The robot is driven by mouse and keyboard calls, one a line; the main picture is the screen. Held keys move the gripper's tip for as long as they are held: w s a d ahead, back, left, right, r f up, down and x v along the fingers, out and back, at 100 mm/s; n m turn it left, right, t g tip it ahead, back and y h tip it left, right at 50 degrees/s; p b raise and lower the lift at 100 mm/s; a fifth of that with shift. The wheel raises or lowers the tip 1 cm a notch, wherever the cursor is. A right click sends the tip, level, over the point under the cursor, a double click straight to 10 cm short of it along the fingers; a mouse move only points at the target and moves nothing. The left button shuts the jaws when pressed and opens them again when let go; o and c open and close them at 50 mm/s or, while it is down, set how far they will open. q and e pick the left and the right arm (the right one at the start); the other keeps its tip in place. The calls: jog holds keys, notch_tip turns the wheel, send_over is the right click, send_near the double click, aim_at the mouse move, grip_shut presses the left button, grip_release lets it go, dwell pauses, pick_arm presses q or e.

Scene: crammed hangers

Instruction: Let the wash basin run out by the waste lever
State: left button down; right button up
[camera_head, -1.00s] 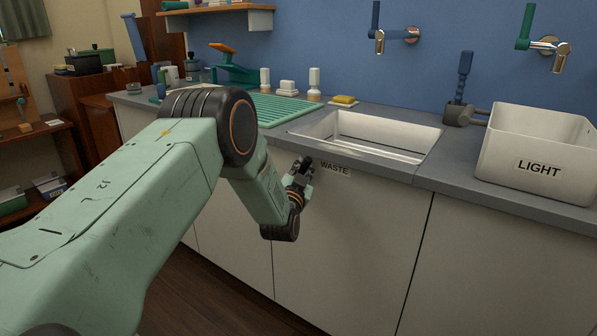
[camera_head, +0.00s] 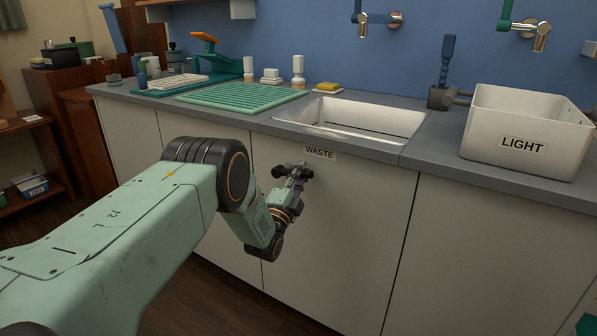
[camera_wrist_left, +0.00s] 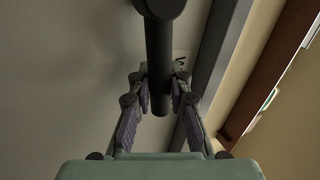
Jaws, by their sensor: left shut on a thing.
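The wash basin (camera_head: 385,121) is a pale rectangular sink set in the grey worktop. Whether water stands in it I cannot tell. Below its front left corner is the WASTE label (camera_head: 319,152) on the cupboard front. The dark waste lever (camera_head: 279,172) is beside and below the label, partly hidden by my left gripper (camera_head: 296,173). In the left wrist view the lever (camera_wrist_left: 159,50) is a dark round bar with a thicker end, running between the two fingers (camera_wrist_left: 157,103). My left gripper is shut on it. My right gripper is not in view.
A green draining rack (camera_head: 240,96) and a yellow sponge (camera_head: 327,86) are on the worktop (camera_head: 425,150) by the basin. A white bin marked LIGHT (camera_head: 480,130) stands to the right. Taps (camera_head: 375,18) hang on the blue wall. The floor (camera_head: 225,290) before the cupboards shows clear.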

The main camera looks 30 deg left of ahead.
pick_arm(q)
jog(key=shift+f+m+h+b, duration=0.15)
jog(key=shift+f+m+h, duration=0.25)
jog(key=shift+m, duration=0.3)
jog(key=shift+f+m+h+b, duration=0.15)
jog(key=shift+f+m+h, duration=0.2)
jog(key=shift+m, duration=0.35)
jog(key=shift+d, duration=0.1)
jog(key=c, duration=1.2)
grip_release()
jog(key=shift+h, duration=0.25)
jog(key=v, duration=1.2)
jog(key=shift+f, duration=0.1)
